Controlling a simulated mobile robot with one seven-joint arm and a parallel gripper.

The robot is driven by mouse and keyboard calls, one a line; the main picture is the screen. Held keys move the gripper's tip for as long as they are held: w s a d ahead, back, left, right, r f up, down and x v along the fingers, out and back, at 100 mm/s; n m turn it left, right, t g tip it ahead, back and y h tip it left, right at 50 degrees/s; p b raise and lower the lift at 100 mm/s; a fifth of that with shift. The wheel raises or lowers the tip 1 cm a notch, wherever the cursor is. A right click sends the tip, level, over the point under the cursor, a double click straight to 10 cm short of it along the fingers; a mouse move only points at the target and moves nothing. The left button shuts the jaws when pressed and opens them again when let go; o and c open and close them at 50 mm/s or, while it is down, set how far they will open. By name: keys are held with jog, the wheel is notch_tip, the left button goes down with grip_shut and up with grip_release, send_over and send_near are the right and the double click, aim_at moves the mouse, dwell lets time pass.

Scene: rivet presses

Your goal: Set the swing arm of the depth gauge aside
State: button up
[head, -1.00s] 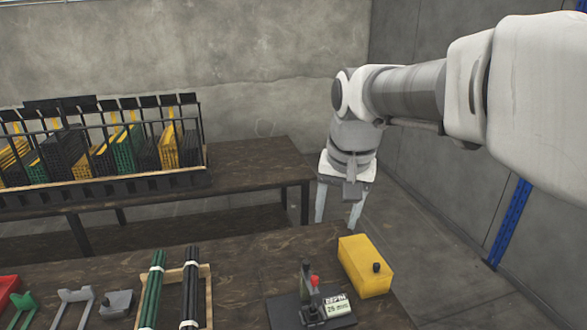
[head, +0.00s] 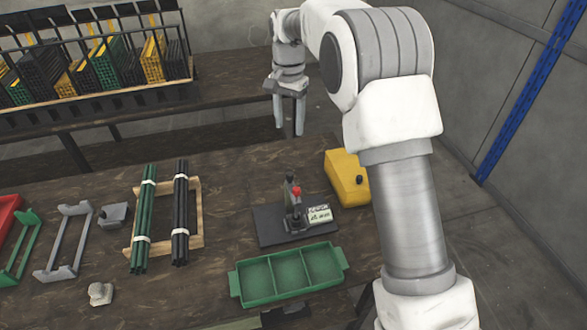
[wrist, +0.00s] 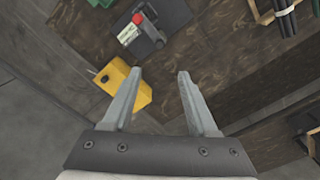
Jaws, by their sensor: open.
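The depth gauge appears to be the small upright dark device (head: 292,207) with a red knob (head: 297,191), on a dark plate (head: 266,226) beside a printed card (head: 319,213). Which piece is its swing arm is too small to tell. In the wrist view the red knob (wrist: 137,18) and card (wrist: 128,35) show near the top edge, beyond my fingers. My gripper (head: 288,130) is open and empty, fingers pointing down, above and behind the gauge in the head view, apart from it. Its open fingers also show in the wrist view (wrist: 160,72).
A yellow block (head: 345,178) with a black knob stands right of the gauge. A green three-part tray (head: 235,284) lies in front. Green rods (head: 145,220) and black rods (head: 180,210) lie on a wooden rack to the left. A loaded rack (head: 100,95) stands on the rear bench.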

aim_at(290, 174)
notch_tip(290, 174, down, 17)
jog(key=shift+f, duration=0.1)
dwell(0.3)
jog(key=shift+c, duration=0.3)
grip_shut()
dwell(1.2)
